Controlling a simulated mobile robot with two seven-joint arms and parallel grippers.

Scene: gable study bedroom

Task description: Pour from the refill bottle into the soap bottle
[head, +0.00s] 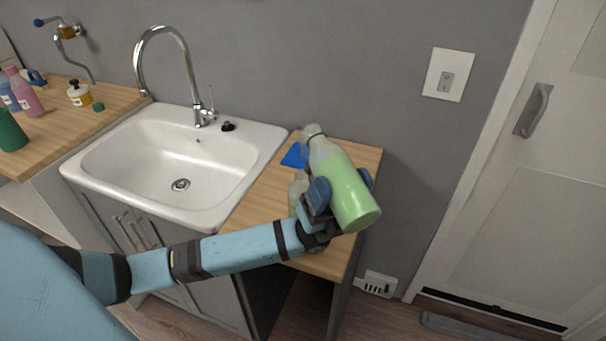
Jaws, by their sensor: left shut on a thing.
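The refill bottle (345,187), clear with green liquid, is tilted in the head view, its neck toward the upper left and its base toward the lower right. My left gripper (335,192) is shut on it above the wooden counter right of the sink. A pale, see-through bottle (297,189), perhaps the soap bottle, is behind my gripper and mostly hidden. A blue, wedge-shaped thing (293,156) lies near the refill bottle's neck. I see no liquid stream. My right gripper is not in view.
The white sink (150,165) with a tall tap (165,62) is left of the counter (268,200). On the left counter stand a yellow-and-white bottle with a black top (79,94), a pink bottle (27,95) and a green container (10,132). A door is at right.

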